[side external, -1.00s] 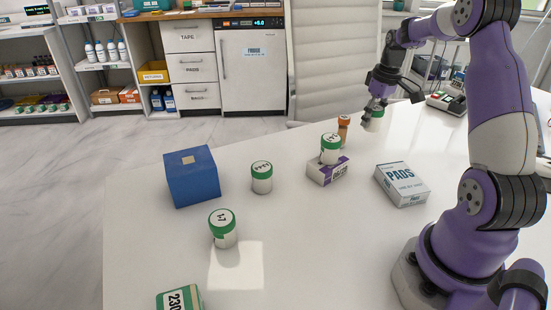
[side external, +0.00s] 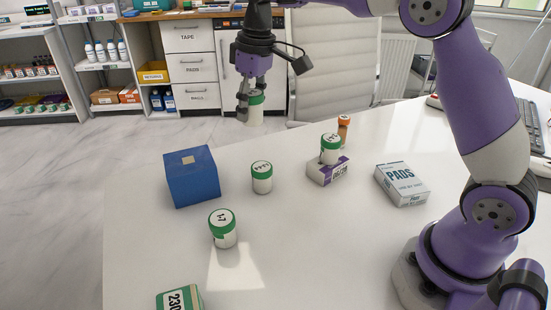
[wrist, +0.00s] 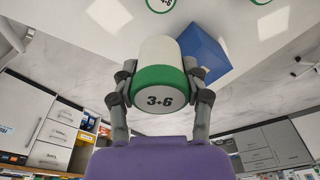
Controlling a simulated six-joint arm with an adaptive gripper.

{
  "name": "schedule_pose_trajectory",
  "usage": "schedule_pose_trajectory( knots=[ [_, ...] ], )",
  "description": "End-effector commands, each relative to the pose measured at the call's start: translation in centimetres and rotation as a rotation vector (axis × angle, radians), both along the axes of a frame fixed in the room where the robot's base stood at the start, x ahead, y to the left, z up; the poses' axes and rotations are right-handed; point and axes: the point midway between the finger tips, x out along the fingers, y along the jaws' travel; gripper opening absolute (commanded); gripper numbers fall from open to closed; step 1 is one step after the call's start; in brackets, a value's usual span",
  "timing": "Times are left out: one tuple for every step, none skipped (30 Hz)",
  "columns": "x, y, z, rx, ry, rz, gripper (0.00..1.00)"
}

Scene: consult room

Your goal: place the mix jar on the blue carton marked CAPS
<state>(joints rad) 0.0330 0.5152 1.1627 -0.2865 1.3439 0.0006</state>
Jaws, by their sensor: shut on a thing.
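My gripper (side external: 250,108) is shut on a white jar (side external: 256,116) with a green lid, held in the air above the far part of the table. In the wrist view the jar (wrist: 158,57) sits between my fingers, its lid reading "3+6". The blue carton (side external: 193,182), a plain box with a small tan square on top, stands on the table, lower and to the left of my gripper in the side view. It also shows in the wrist view (wrist: 207,50), partly behind the jar. No CAPS marking is readable on it.
Similar green-lidded jars stand on the table, one right of the carton (side external: 261,180) and one nearer (side external: 223,234). Another jar (side external: 330,150) stands on a purple-and-white box (side external: 326,173). An orange bottle (side external: 344,128), a PADS box (side external: 402,184) and a green-edged box (side external: 180,299) are around.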

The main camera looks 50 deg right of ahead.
Motion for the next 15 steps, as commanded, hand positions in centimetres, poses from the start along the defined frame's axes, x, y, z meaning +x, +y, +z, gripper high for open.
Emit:
schedule_pose_trajectory(
  knots=[
    [0.1,3.4,0.6,-0.002,-0.003,0.064,0.13],
    [0.0,5.1,0.9,-0.004,-0.003,0.095,0.13],
    [-0.3,7.4,1.4,-0.007,-0.004,0.133,0.13],
    [-0.5,8.9,1.7,-0.009,-0.004,0.16,0.13],
    [-0.9,10.4,2.0,-0.011,-0.005,0.186,0.13],
    [-1.3,12.1,2.3,-0.015,-0.005,0.217,0.13],
    [-1.7,13.3,2.6,-0.017,-0.008,0.239,0.13],
    [-2.0,14.4,2.8,-0.021,-0.008,0.257,0.13],
    [-2.5,15.6,3.0,-0.023,-0.01,0.28,0.13],
    [-2.8,16.4,3.2,-0.025,-0.012,0.293,0.13],
    [-3.1,17.1,3.3,-0.027,-0.011,0.307,0.13],
    [-3.4,17.7,3.4,-0.03,-0.012,0.32,0.13],
    [-3.6,18.2,3.5,-0.03,-0.015,0.327,0.13],
    [-3.7,18.4,3.6,-0.032,-0.014,0.332,0.13],
    [-3.8,18.6,3.6,-0.032,-0.015,0.336,0.13]
  ],
)
